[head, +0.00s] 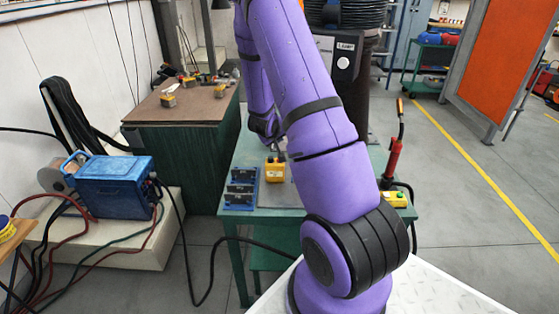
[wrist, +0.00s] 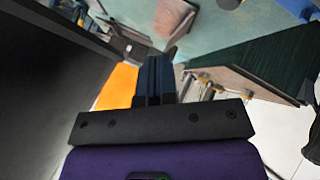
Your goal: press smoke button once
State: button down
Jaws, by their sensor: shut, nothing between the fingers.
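A dark cabinet with a grey front panel (head: 338,62) stands behind the bench, partly covered by my arm. The panel carries a round white button (head: 343,63) below a small label that is too small to read surely. A yellow box (head: 275,171) stands on the green bench, and another yellow box with a green top part (head: 397,199) sits at the bench's right side. No marking clearly names a smoke button. My gripper (wrist: 155,75) is shut and empty in the wrist view. In the head view it is largely hidden by my arm, low over the bench.
The green bench (head: 230,212) also holds a blue rack (head: 240,188) with dark pieces. A red torch (head: 395,155) stands at its right. A brown-topped table (head: 190,105) is at left, and a blue machine (head: 115,185) sits on a pale plinth. Floor is open at right.

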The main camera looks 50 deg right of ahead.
jog(key=shift+f, duration=3)
jog(key=shift+f, duration=0.15)
jog(key=shift+f, duration=0.3)
jog(key=shift+f, duration=0.4)
dwell(0.4)
dwell(0.3)
jog(key=shift+r, duration=0.85)
jog(key=shift+r, duration=0.15)
jog(key=shift+r, duration=2.35)
